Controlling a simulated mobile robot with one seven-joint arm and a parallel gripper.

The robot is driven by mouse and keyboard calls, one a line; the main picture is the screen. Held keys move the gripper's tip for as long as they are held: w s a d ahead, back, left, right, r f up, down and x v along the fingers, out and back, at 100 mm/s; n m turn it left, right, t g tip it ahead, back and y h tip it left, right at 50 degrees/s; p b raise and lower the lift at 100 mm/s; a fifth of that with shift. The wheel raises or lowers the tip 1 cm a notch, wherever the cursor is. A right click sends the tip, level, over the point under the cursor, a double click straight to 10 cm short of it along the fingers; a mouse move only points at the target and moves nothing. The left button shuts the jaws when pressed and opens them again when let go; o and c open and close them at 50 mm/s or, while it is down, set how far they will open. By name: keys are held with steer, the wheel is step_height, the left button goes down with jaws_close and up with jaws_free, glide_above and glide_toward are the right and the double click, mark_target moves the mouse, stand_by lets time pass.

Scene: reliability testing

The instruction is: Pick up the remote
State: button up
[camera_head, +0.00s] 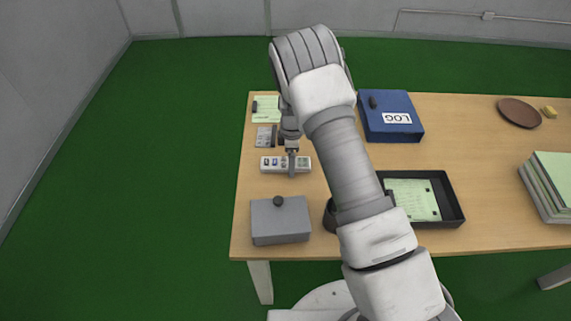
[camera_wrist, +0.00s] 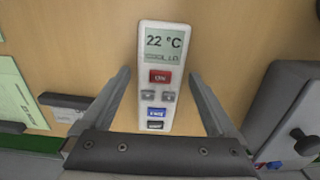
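The remote (camera_head: 270,163) is a slim white control lying flat on the wooden table, near its left edge. In the wrist view the remote (camera_wrist: 164,62) shows a "22 °C" display, a red button, grey buttons and a blue button. My gripper (camera_head: 292,166) is over the remote in the head view, pointing down and partly covering it. In the wrist view my gripper (camera_wrist: 159,75) is open, with one finger on each side of the remote and a narrow gap at each side. The remote's lower end runs close to the gripper's palm.
A grey box (camera_head: 278,225) with a dark knob stands nearer the front. A grey item (camera_head: 264,137) and green paper (camera_head: 264,115) lie behind the remote. A blue LOG binder (camera_head: 388,108), black tray (camera_head: 452,208), brown plate (camera_head: 519,112) and paper stack (camera_head: 550,180) are rightward.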

jaws_close()
steer(key=shift+r, duration=0.1)
